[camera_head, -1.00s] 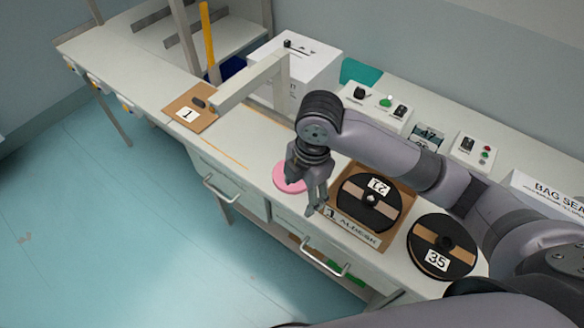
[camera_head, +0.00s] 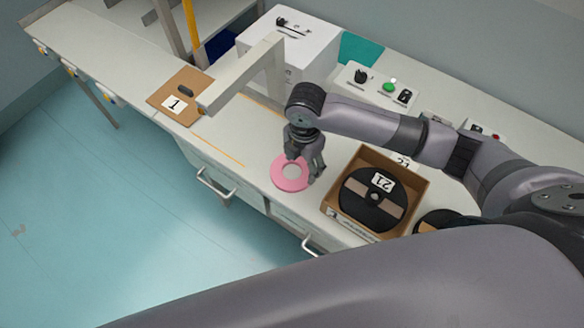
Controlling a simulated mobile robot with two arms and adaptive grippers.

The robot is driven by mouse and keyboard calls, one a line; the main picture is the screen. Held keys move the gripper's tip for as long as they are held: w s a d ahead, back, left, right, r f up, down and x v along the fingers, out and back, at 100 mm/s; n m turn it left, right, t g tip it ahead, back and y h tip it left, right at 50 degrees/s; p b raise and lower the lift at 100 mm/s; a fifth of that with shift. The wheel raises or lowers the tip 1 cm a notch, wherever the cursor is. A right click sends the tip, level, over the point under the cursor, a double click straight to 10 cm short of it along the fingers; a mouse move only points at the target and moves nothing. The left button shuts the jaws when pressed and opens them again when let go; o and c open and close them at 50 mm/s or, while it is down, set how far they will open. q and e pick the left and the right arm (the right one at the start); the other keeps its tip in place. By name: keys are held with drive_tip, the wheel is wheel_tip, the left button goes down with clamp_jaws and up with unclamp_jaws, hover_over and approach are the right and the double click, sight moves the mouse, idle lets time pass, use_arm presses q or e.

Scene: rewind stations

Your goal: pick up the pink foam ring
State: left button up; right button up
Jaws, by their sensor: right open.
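The pink foam ring (camera_head: 280,184) lies flat on the workbench, left of the cardboard box with the reel. My right gripper (camera_head: 306,172) points down at the ring's upper right side, with its fingers apart and nothing seen between them. The gripper hides part of the ring's far edge. I cannot tell whether a finger touches the ring. My left gripper is not in view.
A cardboard box (camera_head: 415,206) holding a black reel (camera_head: 371,199) marked 21 stands right of the ring. Another black reel (camera_head: 432,222) is mostly hidden by my arm. A grey frame (camera_head: 245,78) and a white machine (camera_head: 305,45) stand behind. Bench left of the ring is clear.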

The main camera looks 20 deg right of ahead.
sight(300, 180)
drive_tip(key=shift+f, duration=0.95)
drive_tip(key=f, duration=0.1)
drive_tip(key=f+p, duration=0.1)
drive_tip(key=f, duration=0.1)
drive_tip(key=f+p, duration=0.1)
drive_tip(key=shift+s+a+f, duration=0.2)
drive_tip(key=shift+s, duration=0.1)
drive_tip(key=shift+f, duration=0.25)
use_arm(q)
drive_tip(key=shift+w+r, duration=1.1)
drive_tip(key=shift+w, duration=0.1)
use_arm(e)
drive_tip(key=shift+c, duration=0.4)
drive_tip(key=c, duration=0.5)
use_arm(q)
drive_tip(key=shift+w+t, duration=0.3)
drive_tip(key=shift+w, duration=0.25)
use_arm(e)
drive_tip(key=c, duration=0.6)
